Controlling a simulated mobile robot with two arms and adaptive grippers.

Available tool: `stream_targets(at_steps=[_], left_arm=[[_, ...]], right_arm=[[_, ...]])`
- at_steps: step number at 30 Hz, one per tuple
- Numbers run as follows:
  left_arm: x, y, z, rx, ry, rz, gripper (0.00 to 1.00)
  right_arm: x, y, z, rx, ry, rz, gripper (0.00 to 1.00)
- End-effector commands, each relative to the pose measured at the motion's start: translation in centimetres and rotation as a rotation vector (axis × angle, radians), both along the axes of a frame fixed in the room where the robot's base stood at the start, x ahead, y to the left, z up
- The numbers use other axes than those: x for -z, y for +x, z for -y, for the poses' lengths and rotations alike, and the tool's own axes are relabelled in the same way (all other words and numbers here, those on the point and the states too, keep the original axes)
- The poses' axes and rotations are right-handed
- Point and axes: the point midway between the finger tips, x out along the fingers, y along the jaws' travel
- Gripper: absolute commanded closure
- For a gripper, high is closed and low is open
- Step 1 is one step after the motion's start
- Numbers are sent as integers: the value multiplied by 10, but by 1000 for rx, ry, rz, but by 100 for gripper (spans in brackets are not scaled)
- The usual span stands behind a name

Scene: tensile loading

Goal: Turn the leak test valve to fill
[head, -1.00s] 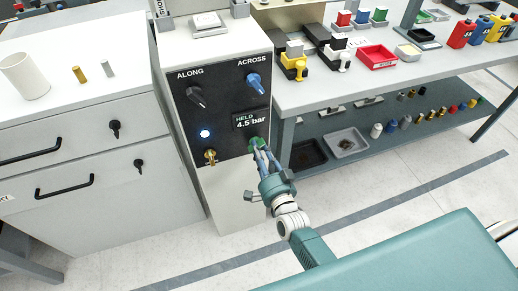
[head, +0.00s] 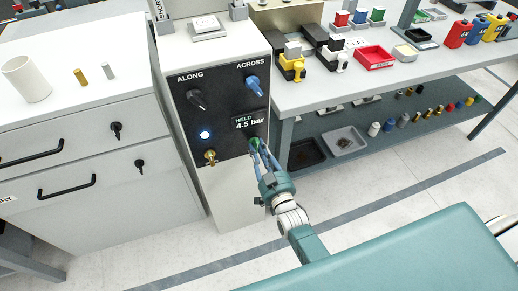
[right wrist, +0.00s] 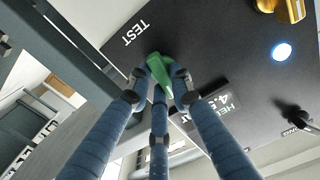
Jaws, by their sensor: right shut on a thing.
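The dark panel of the white cabinet carries a green valve handle (head: 256,142), low on the right under a display (head: 250,121) reading HELD 4.5 bar. My right gripper (head: 258,148) is shut on this handle, its blue fingers reaching up from below. In the right wrist view the green handle (right wrist: 161,74) sits between the fingertips (right wrist: 160,82), partly hidden by them. The word TEST (right wrist: 137,32) is printed on the panel near the handle. No fill label can be read. My left gripper is not in view.
The panel also has a black ALONG knob (head: 197,99), a blue ACROSS knob (head: 253,85), a lit white button (head: 205,134) and a brass fitting (head: 210,156). A bench with a lower shelf (head: 400,128) stands close on the right, drawers (head: 75,135) on the left.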

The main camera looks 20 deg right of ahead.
Motion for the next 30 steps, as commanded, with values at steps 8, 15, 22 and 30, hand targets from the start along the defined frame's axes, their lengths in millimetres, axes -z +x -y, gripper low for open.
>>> stream_targets(at_steps=[8,15,22,30], left_arm=[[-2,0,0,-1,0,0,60],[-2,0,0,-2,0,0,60],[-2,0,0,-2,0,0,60],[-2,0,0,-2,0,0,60]], right_arm=[[1,-1,0,1,-116,1,100],[1,-1,0,0,-151,2,100],[1,-1,0,-1,-153,1,100],[1,-1,0,0,-152,2,60]])
